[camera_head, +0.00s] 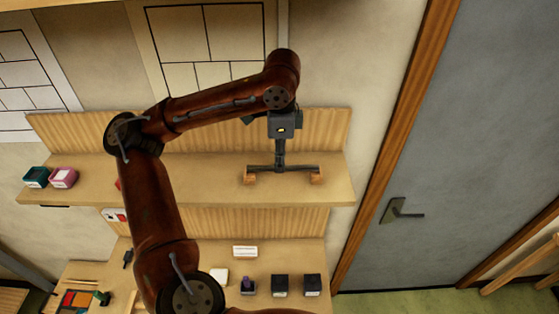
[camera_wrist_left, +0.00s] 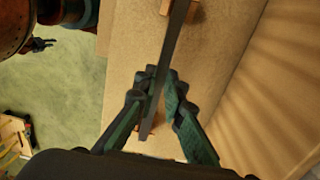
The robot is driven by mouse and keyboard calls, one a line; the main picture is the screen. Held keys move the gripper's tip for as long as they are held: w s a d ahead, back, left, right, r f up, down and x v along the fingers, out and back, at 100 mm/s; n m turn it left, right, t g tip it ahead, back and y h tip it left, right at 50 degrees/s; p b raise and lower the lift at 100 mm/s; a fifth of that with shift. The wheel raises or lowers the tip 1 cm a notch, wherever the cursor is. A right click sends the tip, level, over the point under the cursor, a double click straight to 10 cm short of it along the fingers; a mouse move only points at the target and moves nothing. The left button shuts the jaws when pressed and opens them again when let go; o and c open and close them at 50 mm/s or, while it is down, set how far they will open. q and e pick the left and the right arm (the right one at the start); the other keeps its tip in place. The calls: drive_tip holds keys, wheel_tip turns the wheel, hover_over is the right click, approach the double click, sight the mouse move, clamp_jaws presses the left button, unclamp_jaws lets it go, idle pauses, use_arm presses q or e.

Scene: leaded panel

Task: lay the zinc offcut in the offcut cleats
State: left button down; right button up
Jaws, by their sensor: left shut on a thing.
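The zinc offcut (camera_head: 297,168) is a thin dark grey strip lying level across the two wooden offcut cleats on the upper shelf. The left cleat (camera_head: 250,177) and right cleat (camera_head: 317,177) are small orange-brown blocks near its ends. My left gripper (camera_head: 280,164) points down and is shut on the strip near its middle. In the left wrist view the strip (camera_wrist_left: 174,45) runs between the fingers (camera_wrist_left: 165,82), with one cleat (camera_wrist_left: 166,7) at the top. Whether the strip is fully seated cannot be told. A small dark claw (camera_wrist_left: 42,44), seemingly my right gripper, shows far off.
The upper shelf (camera_head: 210,190) holds a green box (camera_head: 36,177) and a pink box (camera_head: 63,177) at the left. Its back board (camera_head: 325,128) rises behind the cleats. Small dark boxes (camera_head: 280,284) stand on the bench below. A grey door (camera_head: 470,130) is at the right.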

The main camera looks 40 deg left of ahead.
use_arm(q)
drive_tip(key=shift+f, duration=1)
drive_tip(key=c, duration=1.9)
unclamp_jaws()
drive_tip(key=shift+c, duration=0.2)
wheel_tip(320, 180, up, 12)
drive_tip(key=shift+w+d, duration=0.1)
